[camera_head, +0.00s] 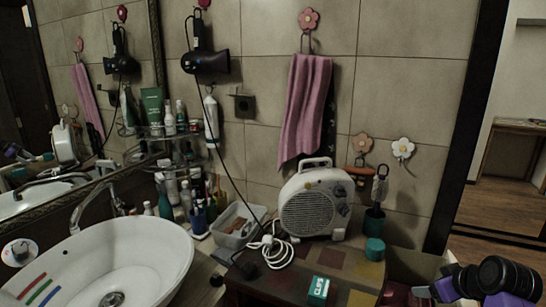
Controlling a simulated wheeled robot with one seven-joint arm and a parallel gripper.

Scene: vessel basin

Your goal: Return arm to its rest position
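Part of my arm, in purple and black, shows at the bottom right corner of the head view, in front of the doorway side. It is cut off by the frame edge. I cannot make out any gripper fingers, so whether my gripper is open or shut and whether it holds anything is hidden.
A white basin (135,250) with a tap fills the lower left. A counter with a fan heater (315,205), a clear plastic bin (238,224), a teal box (318,290) and a teal jar (375,249) lies left of my arm. A pink towel (305,105) hangs behind.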

